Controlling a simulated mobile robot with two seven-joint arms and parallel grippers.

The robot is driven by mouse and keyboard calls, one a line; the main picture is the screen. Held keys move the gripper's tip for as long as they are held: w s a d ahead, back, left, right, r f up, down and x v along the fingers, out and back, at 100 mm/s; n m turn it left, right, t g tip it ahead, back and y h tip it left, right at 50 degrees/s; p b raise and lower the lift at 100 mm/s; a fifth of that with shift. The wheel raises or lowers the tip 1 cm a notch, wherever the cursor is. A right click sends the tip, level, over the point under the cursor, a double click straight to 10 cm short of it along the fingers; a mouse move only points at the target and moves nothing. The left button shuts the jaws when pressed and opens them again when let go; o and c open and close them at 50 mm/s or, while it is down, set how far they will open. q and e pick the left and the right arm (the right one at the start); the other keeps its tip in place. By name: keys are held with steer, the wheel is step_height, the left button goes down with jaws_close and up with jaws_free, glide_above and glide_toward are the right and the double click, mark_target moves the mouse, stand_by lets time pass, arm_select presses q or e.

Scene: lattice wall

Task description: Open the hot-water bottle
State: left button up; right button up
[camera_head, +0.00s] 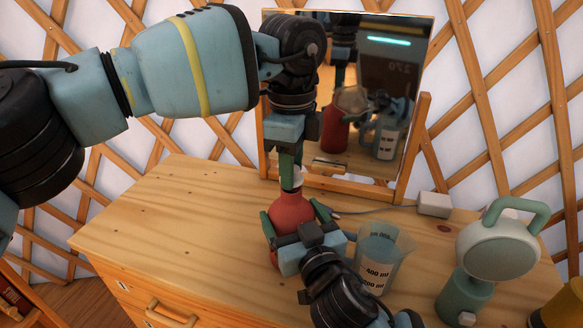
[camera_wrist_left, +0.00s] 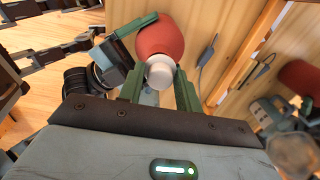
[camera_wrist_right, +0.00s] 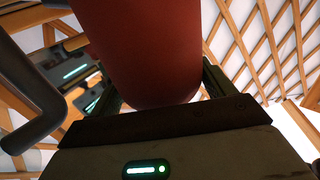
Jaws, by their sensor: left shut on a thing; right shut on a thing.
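The red hot-water bottle (camera_head: 291,205) stands upright on the wooden dresser top. Its white cap (camera_wrist_left: 159,73) sits on the neck. My left gripper (camera_head: 292,178) comes down from above and is shut on the cap, with green fingers on both sides of it in the left wrist view. My right gripper (camera_head: 294,218) is shut around the bottle's body from the front. The red body (camera_wrist_right: 145,50) fills the space between its fingers in the right wrist view. The bottle's lower part is partly hidden by my right gripper.
A clear measuring jug (camera_head: 380,258) stands close right of my right gripper. A pale green round-headed device (camera_head: 492,250) is farther right. A framed mirror (camera_head: 395,110) stands behind the bottle, with a white box (camera_head: 434,205) nearby. The dresser's left top (camera_head: 165,215) is clear.

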mark_target(298, 218)
arm_select(q)
steer(key=shift+r, duration=0.5)
steer(key=shift+r, duration=2)
arm_select(e)
steer(key=o, duration=1.8)
arm_select(q)
steer(key=shift+r, duration=0.1)
arm_select(e)
steer(key=shift+s, duration=0.1)
steer(key=shift+s+d+r+p, duration=0.3)
steer(key=shift+s+r+p, duration=0.1)
steer(key=shift+s, duration=0.35)
steer(key=shift+s+d+r+p, duration=0.3)
steer(key=shift+s+p, duration=0.15)
steer(key=shift+s, duration=0.3)
steer(key=shift+s+d+r+p, duration=0.3)
steer(key=shift+s+r+p, duration=0.1)
steer(key=shift+s, duration=0.35)
arm_select(q)
steer(key=shift+t, duration=0.3)
steer(key=r, duration=0.3)
steer(key=s+r, duration=0.1)
steer(key=r, duration=0.1)
steer(key=shift+r, duration=0.2)
steer(key=shift+w, duration=0.1)
arm_select(e)
steer(key=shift+s+f, duration=0.1)
